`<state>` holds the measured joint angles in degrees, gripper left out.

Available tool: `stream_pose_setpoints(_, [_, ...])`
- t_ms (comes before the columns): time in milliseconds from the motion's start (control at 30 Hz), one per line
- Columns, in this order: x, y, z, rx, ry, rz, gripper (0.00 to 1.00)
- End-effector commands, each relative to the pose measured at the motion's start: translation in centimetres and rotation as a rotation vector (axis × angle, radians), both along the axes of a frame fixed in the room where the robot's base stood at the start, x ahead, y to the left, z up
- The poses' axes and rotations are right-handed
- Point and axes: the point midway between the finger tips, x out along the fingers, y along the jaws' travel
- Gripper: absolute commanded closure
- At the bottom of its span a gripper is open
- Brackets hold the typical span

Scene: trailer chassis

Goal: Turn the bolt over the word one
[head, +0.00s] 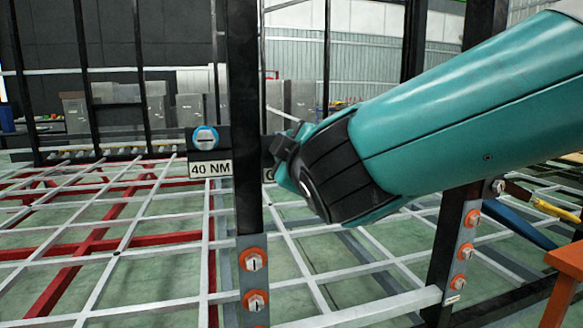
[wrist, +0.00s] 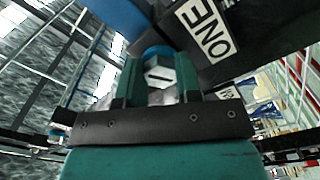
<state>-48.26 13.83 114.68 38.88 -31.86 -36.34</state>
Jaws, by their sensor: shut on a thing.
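In the wrist view, the bolt (wrist: 158,74) has a silver hex head with a blue ring (wrist: 157,50) behind it. It sits on a dark bar beside the white label reading ONE (wrist: 205,28). My gripper (wrist: 159,85) has its two green fingers on either side of the hex head and is shut on it. In the head view, my teal arm hides this bolt and most of its label. Only the label's first letter (head: 268,174) shows beside the dark post.
Another blue-ringed bolt (head: 205,138) sits above a 40 NM label (head: 211,169), left of the dark post (head: 246,100). Orange-ringed bolts (head: 253,260) are on plates lower down. A white and red bar grid (head: 120,235) spreads below. An orange surface (head: 563,258) is at the right edge.

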Motion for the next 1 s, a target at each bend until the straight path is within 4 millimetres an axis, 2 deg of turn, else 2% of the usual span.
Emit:
stream_pose_setpoints(33, [-0.09, -0.03, -0.84, 0.041, 0.016, 0.000, 0.92])
stream_pose_setpoints(1000, [-0.17, 0.36, -0.95, 0.926, 0.272, 0.001, 0.92])
